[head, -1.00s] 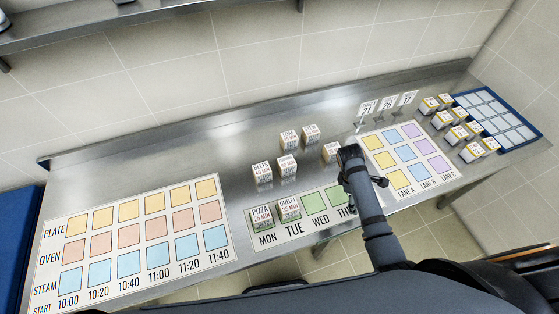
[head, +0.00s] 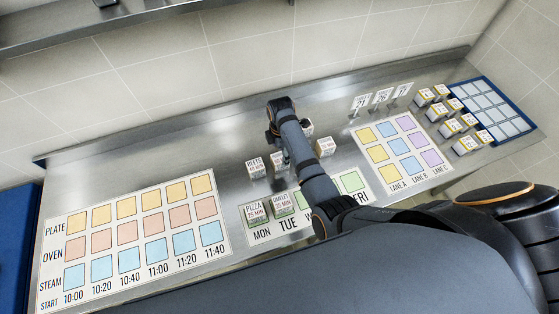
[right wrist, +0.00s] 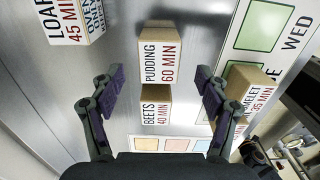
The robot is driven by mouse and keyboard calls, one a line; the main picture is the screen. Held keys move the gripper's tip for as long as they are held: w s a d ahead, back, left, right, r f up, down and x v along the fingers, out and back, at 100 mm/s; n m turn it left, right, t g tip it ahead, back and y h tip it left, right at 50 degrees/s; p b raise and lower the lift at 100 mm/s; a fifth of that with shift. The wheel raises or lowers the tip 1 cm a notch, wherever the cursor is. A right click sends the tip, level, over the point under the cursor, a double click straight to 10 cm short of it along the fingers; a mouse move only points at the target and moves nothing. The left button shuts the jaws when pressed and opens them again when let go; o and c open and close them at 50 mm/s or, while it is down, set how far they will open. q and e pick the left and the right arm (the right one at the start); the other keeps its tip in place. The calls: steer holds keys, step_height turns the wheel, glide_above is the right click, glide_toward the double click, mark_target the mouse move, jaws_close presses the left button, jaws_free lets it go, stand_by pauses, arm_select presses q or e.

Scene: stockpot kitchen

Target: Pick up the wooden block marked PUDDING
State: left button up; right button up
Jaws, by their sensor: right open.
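The wooden PUDDING block (right wrist: 160,62), with a white label reading 60 MIN, stands in the upper middle of the right wrist view. In the head view the PUDDING block (head: 277,160) is partly hidden by my right arm. My right gripper (right wrist: 160,84) is open and empty, its two fingers spread to either side in the picture, with the PUDDING block lying between and beyond the tips. In the head view the right gripper (head: 274,138) hangs over the block group, its fingertips mostly hidden. My left gripper is not in view.
The BEETS block (right wrist: 156,108) is close to PUDDING. The LOAF block (right wrist: 78,20) and OMELET block (right wrist: 248,88) stand to the sides. Another block (head: 325,146) is right of my arm. A weekday board (head: 262,238) lies in front; bare steel counter (head: 140,150) is free at left.

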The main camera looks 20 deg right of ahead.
mark_target(280, 158)
steer(key=shift+w+f, duration=0.1)
steer(key=shift+f, duration=0.2)
step_height(280, 158, down, 4)
steer(key=b, duration=0.3)
steer(key=shift+a+f, duration=0.1)
steer(key=shift+f, duration=0.1)
steer(key=shift+f+b, duration=0.3)
steer(key=shift+b, duration=0.1)
steer(key=shift+r, duration=0.15)
steer(key=shift+c, duration=0.5)
steer(key=shift+r, duration=0.1)
steer(key=c, duration=1.2)
steer(key=shift+r+p, duration=0.1)
steer(key=shift+p, duration=0.25)
